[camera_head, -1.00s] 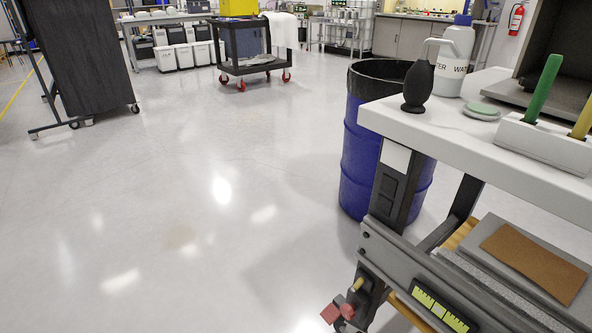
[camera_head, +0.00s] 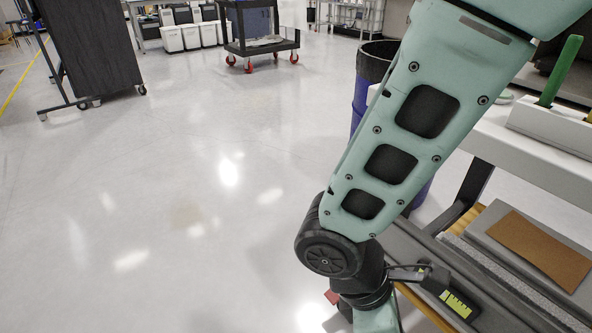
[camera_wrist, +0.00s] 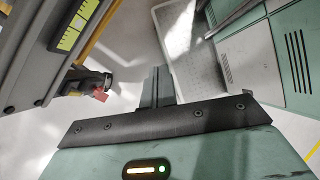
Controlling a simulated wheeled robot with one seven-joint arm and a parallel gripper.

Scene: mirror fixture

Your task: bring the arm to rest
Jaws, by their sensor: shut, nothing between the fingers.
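My arm (camera_head: 405,140) now reaches down across the right side of the head view. Its wrist leaves that view at the bottom edge, so the fingers are hidden there. In the wrist view my gripper (camera_wrist: 157,88) is shut and empty, its dark fingers together. It points towards the floor beside the bench, apart from the rail and its red knob (camera_wrist: 101,95). The teal body at the right of the wrist view is my own base.
The bench (camera_head: 530,160) stands close on the right, with a dark rail bearing a yellow-green scale (camera_head: 458,304). A blue drum (camera_head: 358,100) is partly hidden behind my arm. A black cart (camera_head: 262,48) stands farther back. The floor left of my arm is clear.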

